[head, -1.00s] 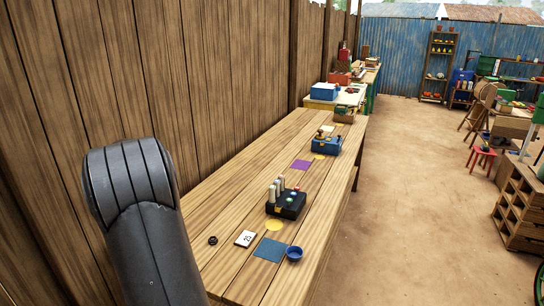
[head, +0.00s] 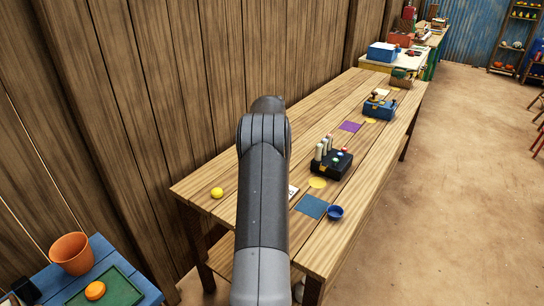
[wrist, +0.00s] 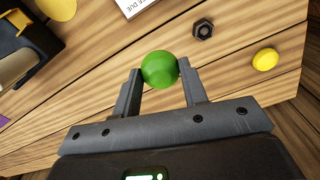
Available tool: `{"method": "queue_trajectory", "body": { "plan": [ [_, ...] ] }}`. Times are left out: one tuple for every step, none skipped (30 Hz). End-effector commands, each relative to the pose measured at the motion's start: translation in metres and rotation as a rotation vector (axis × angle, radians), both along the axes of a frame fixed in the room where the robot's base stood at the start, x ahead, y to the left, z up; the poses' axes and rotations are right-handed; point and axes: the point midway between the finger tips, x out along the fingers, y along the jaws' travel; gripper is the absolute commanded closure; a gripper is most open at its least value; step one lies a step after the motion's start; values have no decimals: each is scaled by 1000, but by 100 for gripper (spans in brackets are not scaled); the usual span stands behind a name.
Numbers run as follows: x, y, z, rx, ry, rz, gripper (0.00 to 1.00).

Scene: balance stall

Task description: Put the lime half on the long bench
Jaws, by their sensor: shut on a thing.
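My gripper (wrist: 160,74) is shut on the lime half (wrist: 160,68), a green rounded piece held between the fingertips in the wrist view. The long bench (head: 310,125), of pale wooden planks, runs along the fence in the head view. Its planks also show under the lime half in the wrist view (wrist: 95,92). The lime half is over the bench's near end; I cannot tell how high. In the head view my arm hides the gripper and the lime half.
Near the gripper lie a black nut (wrist: 203,29), a yellow ball (wrist: 265,59) and a white card (wrist: 137,5). Farther along the bench are a blue square (head: 312,207), a blue bowl (head: 335,213) and a black box (head: 332,163) with upright pegs. A blue table (head: 143,284) stands lower left.

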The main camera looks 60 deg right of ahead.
Motion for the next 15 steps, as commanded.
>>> {"method": "queue_trajectory", "body": {
  "plan": [
    [11, 3, -7, 2, 0, 4, 82],
    [18, 5, -11, 2, 0, 5, 82],
    [26, 7, -17, 2, 1, 6, 82],
    [33, 8, -21, 2, 0, 5, 82],
    [40, 10, -25, 2, 0, 5, 82],
    [50, 12, -31, 2, 1, 5, 82],
    [56, 13, -35, 1, 1, 4, 82],
    [63, 15, -40, 2, 1, 4, 82],
    [71, 16, -44, 1, 1, 5, 82],
    [77, 17, -48, 1, 1, 4, 82],
    [82, 18, -51, 0, 0, 3, 82],
    [88, 20, -55, 0, 0, 3, 82],
    [93, 20, -57, 0, 0, 3, 82],
    [96, 21, -59, 0, 0, 3, 82],
    [100, 22, -61, 0, 0, 2, 82]
  ]
}}
